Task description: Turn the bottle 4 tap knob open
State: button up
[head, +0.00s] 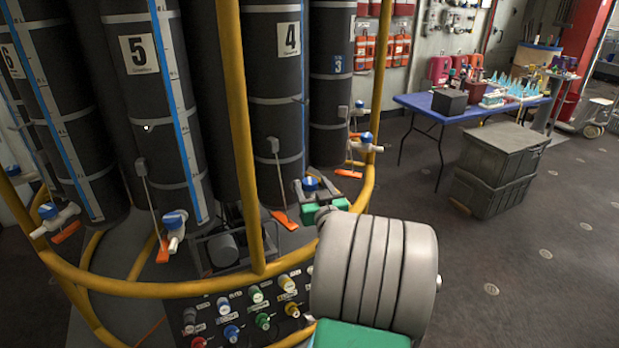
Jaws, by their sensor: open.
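Bottle 4 (275,110) is a tall dark cylinder with a white "4" label, standing behind the yellow rail. Its tap knob (311,183) is blue and white, low at the bottle's front right. My gripper (312,188) is open at this knob, its dark fingers seeming to lie on either side of it. I cannot tell whether they touch it. My grey arm hides part of the gripper, and the tap's body is mostly hidden. An orange tag (285,220) hangs to the left of the tap.
A yellow rail (245,150) rises left of my gripper and curves around the bottles. Bottle 5 (145,100) and its tap (174,222) are at left. A knob panel (245,315) lies below. Grey crates (500,160) and a blue table (425,105) stand right; floor between is clear.

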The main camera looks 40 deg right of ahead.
jog(key=shift+x, duration=1.25)
jog(key=shift+s, duration=0.1)
grip_shut()
